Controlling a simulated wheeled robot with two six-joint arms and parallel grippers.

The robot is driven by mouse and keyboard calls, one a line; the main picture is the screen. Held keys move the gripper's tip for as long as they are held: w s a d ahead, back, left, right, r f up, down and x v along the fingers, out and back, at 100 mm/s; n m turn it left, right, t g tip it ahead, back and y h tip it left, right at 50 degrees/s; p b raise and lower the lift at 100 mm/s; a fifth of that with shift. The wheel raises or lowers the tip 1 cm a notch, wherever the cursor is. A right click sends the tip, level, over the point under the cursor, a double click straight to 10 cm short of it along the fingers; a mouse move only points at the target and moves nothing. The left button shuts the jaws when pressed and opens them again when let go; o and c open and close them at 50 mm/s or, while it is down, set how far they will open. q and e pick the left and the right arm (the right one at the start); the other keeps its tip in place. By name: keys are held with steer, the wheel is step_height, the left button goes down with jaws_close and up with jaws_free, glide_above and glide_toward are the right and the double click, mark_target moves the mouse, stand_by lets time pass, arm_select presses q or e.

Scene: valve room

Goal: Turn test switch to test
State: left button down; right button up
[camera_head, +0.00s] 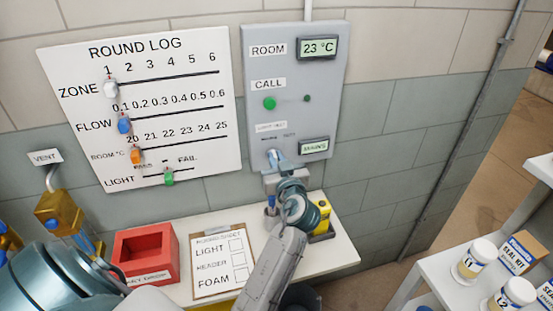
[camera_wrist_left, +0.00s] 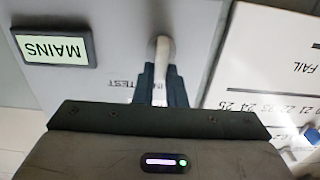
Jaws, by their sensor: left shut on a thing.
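The grey control panel (camera_head: 335,85) hangs on the wall. Its test switch is low on the left side, under a small faint label. In the left wrist view the switch lever (camera_wrist_left: 162,52) is a pale stick rising from the panel, with its end between my fingers. The printed word TEST shows beside it, upside down; the other word is partly hidden. My left gripper (camera_head: 274,160) is at the panel, shut on the lever; its dark blue fingers (camera_wrist_left: 161,88) show in the wrist view. The small display (camera_head: 315,147) reads MAINS, also in the wrist view (camera_wrist_left: 55,48). My right gripper is out of view.
The Round Log board (camera_head: 185,75) with coloured sliders is left of the panel. Below, a white table (camera_head: 338,252) holds a red box (camera_head: 146,254), a clipboard sheet (camera_head: 220,268) and a yellow object (camera_head: 322,215). A shelf with jars (camera_head: 474,260) stands at right.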

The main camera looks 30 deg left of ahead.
arm_select(q)
steer(key=shift+w+m, duration=0.1)
steer(key=shift+m, duration=0.5)
steer(key=m, duration=0.3)
steer(key=m+p, duration=0.1)
steer(key=m, duration=0.3)
steer(key=w+m, duration=0.1)
steer(key=m, duration=0.2)
steer(key=shift+d+f+m, duration=0.25)
steer(key=shift+d+m, duration=0.05)
steer(key=shift+d, duration=0.1)
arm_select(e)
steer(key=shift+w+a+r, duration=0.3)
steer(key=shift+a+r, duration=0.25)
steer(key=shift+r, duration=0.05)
arm_select(q)
steer(key=shift+m, duration=0.3)
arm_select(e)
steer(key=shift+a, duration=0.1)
